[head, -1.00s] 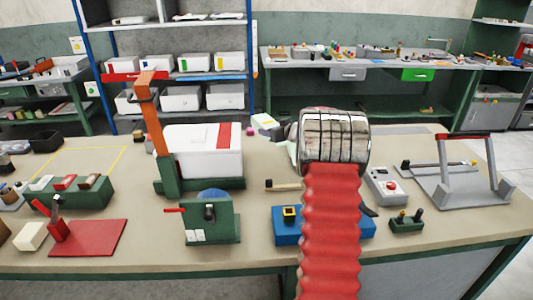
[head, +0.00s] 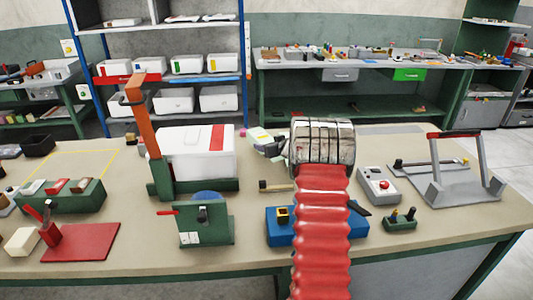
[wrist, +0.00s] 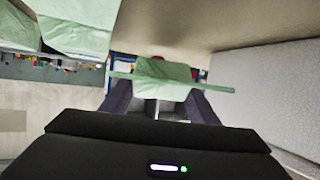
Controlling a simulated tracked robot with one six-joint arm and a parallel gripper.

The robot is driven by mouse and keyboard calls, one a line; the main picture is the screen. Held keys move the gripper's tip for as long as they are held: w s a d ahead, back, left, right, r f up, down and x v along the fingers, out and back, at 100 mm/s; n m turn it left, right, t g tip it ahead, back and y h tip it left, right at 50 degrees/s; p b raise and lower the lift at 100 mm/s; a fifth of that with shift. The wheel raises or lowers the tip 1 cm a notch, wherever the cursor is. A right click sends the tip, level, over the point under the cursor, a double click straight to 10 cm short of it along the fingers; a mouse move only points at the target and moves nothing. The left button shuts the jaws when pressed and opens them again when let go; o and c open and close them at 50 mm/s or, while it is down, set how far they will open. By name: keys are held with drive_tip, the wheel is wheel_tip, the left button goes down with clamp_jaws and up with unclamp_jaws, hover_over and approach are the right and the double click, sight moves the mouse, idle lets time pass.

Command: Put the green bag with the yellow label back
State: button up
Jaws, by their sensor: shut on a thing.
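The pale green bag (wrist: 165,74) is between the fingers of my gripper (wrist: 160,104) in the wrist view, which is shut on it. The bag lies flat across the fingertips and sticks out on both sides. In the head view a small pale bag with a yellowish patch (head: 258,135) shows at the end of my gripper (head: 271,149), just left of my metal wrist. It is over the back part of the bench. Its label is too small to read, and my wrist hides part of the gripper.
More pale green sheets or bags (wrist: 72,22) show close by at upper left in the wrist view. On the bench (head: 400,255) stand a white box machine with an orange lever (head: 190,155), a blue block (head: 282,228) and a grey press (head: 460,185). Shelves stand behind.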

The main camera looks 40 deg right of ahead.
sight(267, 161)
drive_tip(key=shift+f, duration=1.85)
drive_tip(key=shift+s+f, duration=0.1)
drive_tip(key=shift+f, duration=0.6)
